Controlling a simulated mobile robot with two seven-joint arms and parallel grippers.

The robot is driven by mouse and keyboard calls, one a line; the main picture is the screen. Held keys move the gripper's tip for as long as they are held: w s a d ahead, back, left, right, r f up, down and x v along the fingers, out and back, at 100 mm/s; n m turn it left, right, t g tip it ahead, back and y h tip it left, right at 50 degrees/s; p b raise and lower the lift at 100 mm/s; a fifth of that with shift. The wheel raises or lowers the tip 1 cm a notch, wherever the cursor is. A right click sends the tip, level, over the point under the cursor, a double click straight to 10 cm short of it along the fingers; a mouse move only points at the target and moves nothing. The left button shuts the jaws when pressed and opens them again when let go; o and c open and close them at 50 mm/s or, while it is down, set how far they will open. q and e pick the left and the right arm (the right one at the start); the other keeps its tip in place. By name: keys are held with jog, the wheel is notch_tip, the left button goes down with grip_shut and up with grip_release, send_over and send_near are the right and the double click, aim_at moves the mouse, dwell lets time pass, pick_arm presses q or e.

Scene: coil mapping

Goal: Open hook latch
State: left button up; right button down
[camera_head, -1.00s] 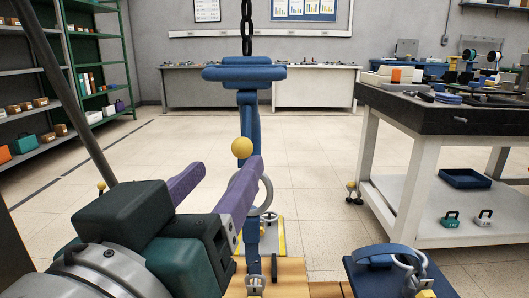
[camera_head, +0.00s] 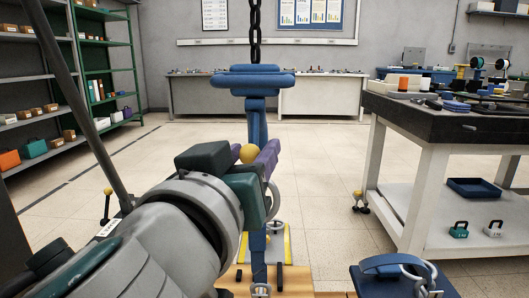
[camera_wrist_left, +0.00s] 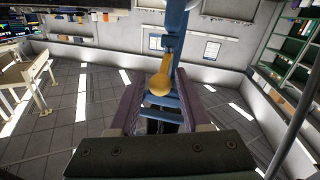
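A blue hook assembly (camera_head: 257,120) hangs from a dark chain in the middle of the head view, with a blue crossbar on top. A yellow ball knob (camera_head: 249,153) sits on its shaft; the knob also shows in the left wrist view (camera_wrist_left: 160,85), on a yellow lever. My left gripper (camera_head: 260,151) has purple fingers and is open. In the left wrist view its fingers (camera_wrist_left: 158,100) stand on either side of the knob's line, with gaps on both sides. My wrist hides part of the gripper in the head view. My right gripper is not in view.
A metal ring (camera_head: 272,203) hangs beside the shaft. A blue block with shackles (camera_head: 375,283) is at the bottom right. A dark-topped workbench (camera_head: 445,125) stands at the right, and a green shelf (camera_head: 104,65) at the left. The floor behind the hook is clear.

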pick_arm(q)
grip_shut()
dwell(1.1)
